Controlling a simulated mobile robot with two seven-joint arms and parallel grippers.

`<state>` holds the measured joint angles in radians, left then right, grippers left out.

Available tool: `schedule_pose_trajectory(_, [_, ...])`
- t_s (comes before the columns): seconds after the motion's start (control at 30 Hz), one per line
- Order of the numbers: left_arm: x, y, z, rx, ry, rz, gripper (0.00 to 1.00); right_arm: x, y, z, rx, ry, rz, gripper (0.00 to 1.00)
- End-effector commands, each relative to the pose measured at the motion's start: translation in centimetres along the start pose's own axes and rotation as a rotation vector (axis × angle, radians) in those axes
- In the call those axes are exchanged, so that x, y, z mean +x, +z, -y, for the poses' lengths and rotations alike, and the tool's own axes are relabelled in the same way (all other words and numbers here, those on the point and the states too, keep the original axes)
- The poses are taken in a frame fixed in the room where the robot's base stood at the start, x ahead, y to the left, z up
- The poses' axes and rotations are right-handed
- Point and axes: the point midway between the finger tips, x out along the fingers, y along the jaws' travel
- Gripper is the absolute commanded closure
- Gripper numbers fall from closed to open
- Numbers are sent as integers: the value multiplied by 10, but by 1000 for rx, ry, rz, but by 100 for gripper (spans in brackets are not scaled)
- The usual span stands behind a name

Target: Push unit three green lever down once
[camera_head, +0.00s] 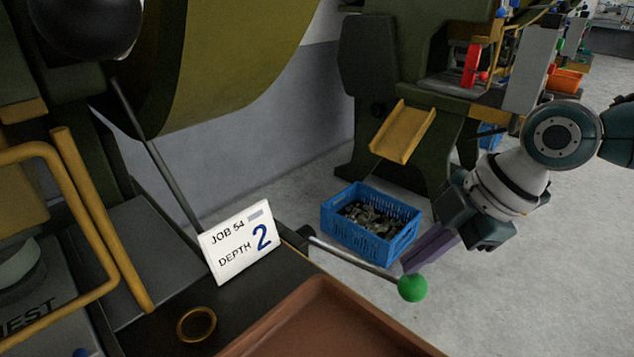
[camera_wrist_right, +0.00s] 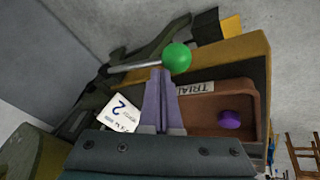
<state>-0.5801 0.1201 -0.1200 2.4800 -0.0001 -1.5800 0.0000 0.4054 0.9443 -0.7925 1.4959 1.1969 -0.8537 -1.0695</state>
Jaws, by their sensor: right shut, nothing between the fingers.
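A lever with a green ball knob (camera_head: 412,288) on a metal rod sticks out to the right from the dark machine bed in the head view. The knob also shows in the wrist view (camera_wrist_right: 177,57), with the rod running left from it. My right gripper (camera_head: 412,263) is shut and empty, its purple fingers pointing down at the rod's end just behind the knob. In the wrist view its fingertips (camera_wrist_right: 160,72) overlap the rod beside the knob; I cannot tell whether they touch. No unit number is readable. My left gripper is not in view.
A white card (camera_head: 240,243) reading JOB 54, DEPTH 2 stands by the lever's base. A brown tray (camera_head: 330,290) lies in front; it holds a purple piece (camera_wrist_right: 229,119). A blue crate (camera_head: 371,225) of metal parts sits on the floor. Yellow rails (camera_head: 95,215) stand left.

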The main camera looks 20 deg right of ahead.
Motion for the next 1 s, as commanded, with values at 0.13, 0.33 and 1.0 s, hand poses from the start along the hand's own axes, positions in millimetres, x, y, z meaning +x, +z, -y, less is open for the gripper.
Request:
schedule_pose_trajectory(0.13, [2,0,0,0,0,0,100,2,2,2,0,-2,3,100])
schedule_pose_trajectory(0.33, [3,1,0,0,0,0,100,4,4,3,0,-2,3,100])
schedule_pose_trajectory(1.0, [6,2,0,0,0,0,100,8,7,6,0,-3,4,100])
